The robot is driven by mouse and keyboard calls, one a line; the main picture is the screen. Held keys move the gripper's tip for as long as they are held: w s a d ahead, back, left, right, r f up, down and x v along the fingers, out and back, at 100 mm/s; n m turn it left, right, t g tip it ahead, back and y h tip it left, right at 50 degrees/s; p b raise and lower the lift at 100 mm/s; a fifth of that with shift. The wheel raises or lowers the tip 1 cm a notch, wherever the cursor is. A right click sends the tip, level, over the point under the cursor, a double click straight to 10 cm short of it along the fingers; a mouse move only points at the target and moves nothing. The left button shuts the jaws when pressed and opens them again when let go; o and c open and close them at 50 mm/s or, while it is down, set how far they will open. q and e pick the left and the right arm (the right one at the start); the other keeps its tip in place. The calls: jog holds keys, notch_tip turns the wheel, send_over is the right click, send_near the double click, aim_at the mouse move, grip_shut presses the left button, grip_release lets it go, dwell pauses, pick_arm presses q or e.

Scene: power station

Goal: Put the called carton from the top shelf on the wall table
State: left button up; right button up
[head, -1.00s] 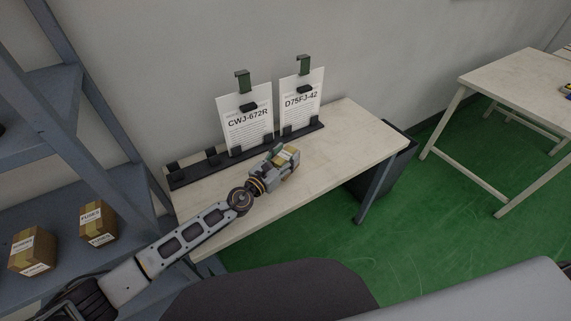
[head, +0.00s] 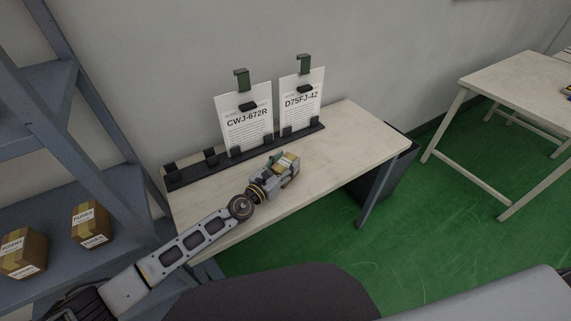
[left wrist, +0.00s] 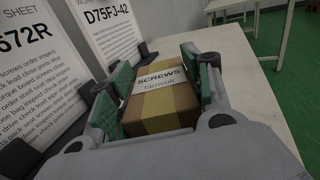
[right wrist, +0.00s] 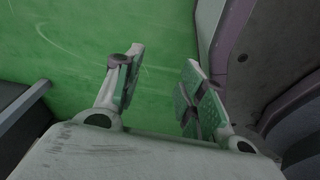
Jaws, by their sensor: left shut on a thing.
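A brown carton (left wrist: 160,98) with a yellow band and a white label reading SCREWS sits between the fingers of my left gripper (left wrist: 160,88), which is shut on it. In the head view my left gripper (head: 277,172) is over the wall table (head: 345,140), in front of the two sheets; the carton (head: 290,162) shows only in part there. Whether the carton touches the tabletop is hard to tell. My right gripper (right wrist: 158,95) is open and empty, with green floor behind it in the right wrist view.
Two clipped sheets, CWJ-672R (head: 246,122) and D75FJ-42 (head: 302,102), stand in a dark rack (head: 190,174) along the wall. Two FUSES cartons (head: 91,226) (head: 24,252) sit on the blue-grey shelf (head: 55,195) at left. The table's right part is clear. Another table (head: 525,85) stands at right.

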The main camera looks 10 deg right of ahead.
pick_arm(q)
jog(key=o, duration=0.8)
jog(key=shift+f, duration=0.1)
jog(key=o, duration=0.5)
pick_arm(e)
jog(key=shift+w+a+r, duration=0.1)
jog(key=shift+w+r, duration=0.05)
jog(key=shift+w, duration=0.25)
jog(key=shift+s, duration=0.3)
